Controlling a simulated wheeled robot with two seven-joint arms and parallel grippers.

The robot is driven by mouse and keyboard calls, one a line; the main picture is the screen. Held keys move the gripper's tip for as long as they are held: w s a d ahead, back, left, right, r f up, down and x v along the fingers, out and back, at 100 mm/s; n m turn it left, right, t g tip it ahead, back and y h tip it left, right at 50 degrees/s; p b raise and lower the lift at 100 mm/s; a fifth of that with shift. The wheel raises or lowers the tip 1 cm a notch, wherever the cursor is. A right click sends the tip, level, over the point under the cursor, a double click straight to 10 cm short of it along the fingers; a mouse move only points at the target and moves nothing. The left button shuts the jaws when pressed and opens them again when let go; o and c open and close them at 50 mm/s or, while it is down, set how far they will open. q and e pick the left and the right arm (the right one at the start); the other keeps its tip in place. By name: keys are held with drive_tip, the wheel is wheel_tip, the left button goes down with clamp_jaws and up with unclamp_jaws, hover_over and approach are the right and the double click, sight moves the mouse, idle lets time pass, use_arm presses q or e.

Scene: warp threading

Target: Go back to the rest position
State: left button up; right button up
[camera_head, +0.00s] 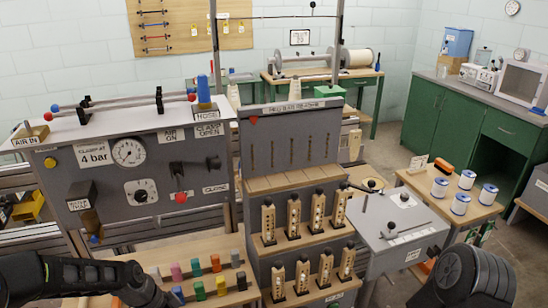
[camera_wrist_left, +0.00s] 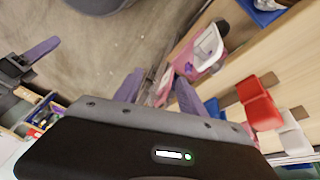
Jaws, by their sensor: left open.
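My left arm comes in at the lower left of the head view, and my left gripper (camera_head: 150,292) is low beside the wooden rack of coloured pegs (camera_head: 260,292). In the left wrist view, the left gripper (camera_wrist_left: 158,84) has its purplish fingers apart, with nothing seen between them. A red peg (camera_wrist_left: 260,102) and a pink and white piece (camera_wrist_left: 203,52) show to the right of the fingers. Only a dark part of my right arm shows at the lower right of the head view; its gripper is out of view.
A grey panel with a gauge (camera_head: 129,152) stands at left, beside a centre panel (camera_head: 290,140) with several wooden handles. A grey box (camera_head: 398,228) and a small table with several white spools (camera_head: 461,203) are at right. Green cabinets (camera_head: 440,115) stand behind.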

use_arm(q)
drive_tip(key=s+d+f+n+h, duration=0.1)
drive_tip(key=s+d+f+n, duration=0.15)
drive_tip(key=d, duration=0.25)
drive_tip(key=s+d+f+n, duration=0.1)
drive_tip(key=s+d+f, duration=0.2)
drive_tip(key=d+f, duration=0.15)
drive_tip(key=s+d+f+n, duration=0.3)
drive_tip(key=s+n, duration=0.1)
drive_tip(key=s, duration=0.3)
drive_tip(key=s+d+f+n, duration=0.3)
drive_tip(key=s+d+n, duration=0.1)
drive_tip(key=s, duration=0.4)
drive_tip(key=shift+d+f+g+y, duration=0.2)
drive_tip(key=shift+f+g+y, duration=0.1)
drive_tip(key=shift+f+y, duration=0.1)
drive_tip(key=shift+a, duration=0.1)
